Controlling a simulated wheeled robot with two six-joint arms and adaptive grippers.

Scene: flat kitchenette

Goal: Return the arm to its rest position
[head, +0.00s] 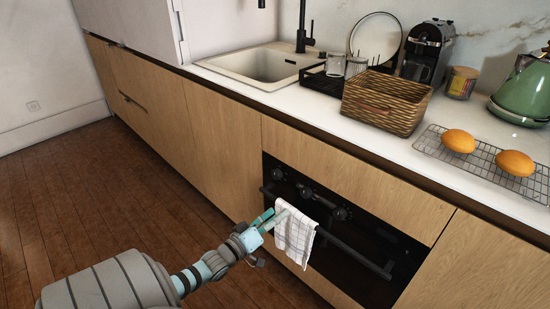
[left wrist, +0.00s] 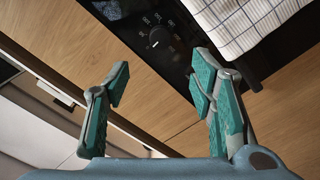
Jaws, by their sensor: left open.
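My left arm comes in from the lower left in the head view. Its gripper (head: 264,219) is in front of the oven, just left of a checked towel (head: 295,234) that hangs over the oven's handle bar. In the left wrist view the two teal fingers of the gripper (left wrist: 160,85) stand wide apart with nothing between them. The towel (left wrist: 238,22) shows there at the upper right, beyond the right finger. Whether the gripper touches the towel is not clear. My right gripper is not in view.
The oven (head: 343,235) and its handle bar (head: 345,246) are close to the gripper. Wooden cabinets (head: 225,135) run along the counter. A basket (head: 387,101), a rack (head: 490,160) with two buns and a green kettle (head: 525,92) stand on top. The wooden floor (head: 90,200) at left is clear.

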